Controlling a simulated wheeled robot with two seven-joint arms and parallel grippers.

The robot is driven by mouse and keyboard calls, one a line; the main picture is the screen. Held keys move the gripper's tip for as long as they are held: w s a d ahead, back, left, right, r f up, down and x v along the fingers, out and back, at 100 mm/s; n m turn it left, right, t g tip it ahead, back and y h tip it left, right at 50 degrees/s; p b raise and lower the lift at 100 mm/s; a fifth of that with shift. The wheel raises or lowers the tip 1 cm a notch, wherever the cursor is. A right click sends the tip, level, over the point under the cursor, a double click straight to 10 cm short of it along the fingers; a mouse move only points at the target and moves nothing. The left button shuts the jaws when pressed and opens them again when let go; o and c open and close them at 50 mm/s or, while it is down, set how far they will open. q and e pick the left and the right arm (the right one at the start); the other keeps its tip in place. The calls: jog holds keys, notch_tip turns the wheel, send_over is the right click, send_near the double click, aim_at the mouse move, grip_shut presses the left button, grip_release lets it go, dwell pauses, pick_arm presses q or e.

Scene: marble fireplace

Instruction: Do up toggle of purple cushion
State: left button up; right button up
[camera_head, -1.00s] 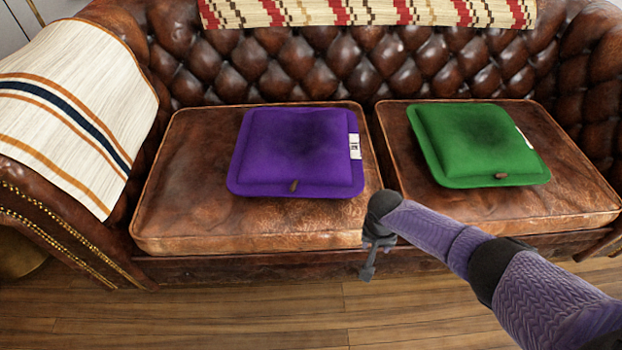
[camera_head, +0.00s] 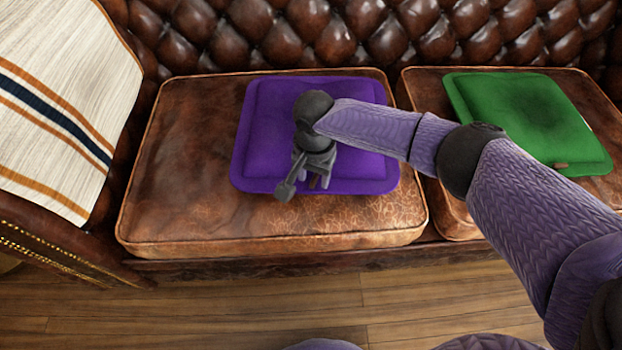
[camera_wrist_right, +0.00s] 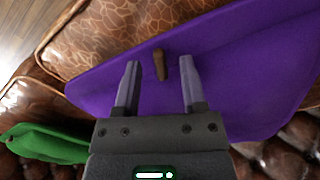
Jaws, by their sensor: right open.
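The purple cushion (camera_head: 262,130) lies flat on the left seat of the brown leather sofa. My right gripper (camera_head: 319,183) is over the cushion's front edge, and the arm hides part of the cushion. In the right wrist view the gripper (camera_wrist_right: 160,80) is open. A brown wooden toggle (camera_wrist_right: 160,64) at the purple cushion's (camera_wrist_right: 235,75) edge shows between the fingertips, with a gap on both sides. The toggle is hidden in the head view. My left gripper does not show.
A striped cream throw (camera_head: 60,90) covers the left armrest. The left seat (camera_head: 190,170) is bare beside the purple cushion. The tufted backrest (camera_head: 300,35) rises behind.

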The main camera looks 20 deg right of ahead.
jog(key=shift+f, duration=0.5)
jog(key=shift+r, duration=0.15)
grip_shut()
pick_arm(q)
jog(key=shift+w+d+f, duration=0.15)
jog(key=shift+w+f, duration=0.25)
